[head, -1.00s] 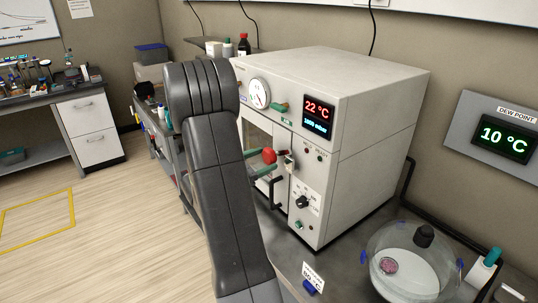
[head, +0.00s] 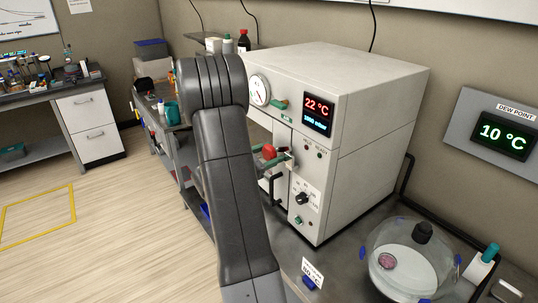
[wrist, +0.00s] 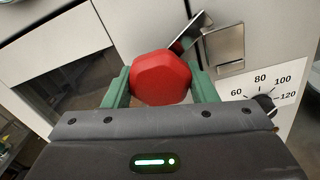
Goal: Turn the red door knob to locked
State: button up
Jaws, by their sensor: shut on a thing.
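The red door knob (head: 269,152) is on the front of the white oven, at the edge of its windowed door. In the wrist view the knob (wrist: 160,77) sits between the green fingers of my gripper (wrist: 161,88), one on each side and touching it. My gripper (head: 271,161) is shut on the knob. A tilted metal tab (wrist: 190,31) shows behind the knob, beside a metal catch (wrist: 225,45) on the oven frame. My arm hides much of the door in the head view.
The oven (head: 365,105) stands on a grey bench. A glass desiccator (head: 410,262) stands at the front right. The floor at left is clear.

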jog(key=shift+f+b, duration=0.2)
jog(key=shift+b, duration=0.35)
jog(key=shift+f+m+b, duration=0.15)
jog(key=shift+m+b, duration=0.55)
jog(key=shift+b, duration=0.5)
jog(key=m+b, duration=0.1)
jog(key=b, duration=0.1)
jog(key=shift+b, duration=0.4)
jog(key=m+b, duration=0.2)
jog(key=b, duration=0.2)
jog(key=shift+m+b, duration=0.3)
jog(key=shift+r+m+b, duration=0.25)
jog(key=shift+m+b, duration=0.35)
jog(key=shift+b, duration=0.45)
jog(key=shift+r, duration=0.15)
jog(key=o, duration=1.1)
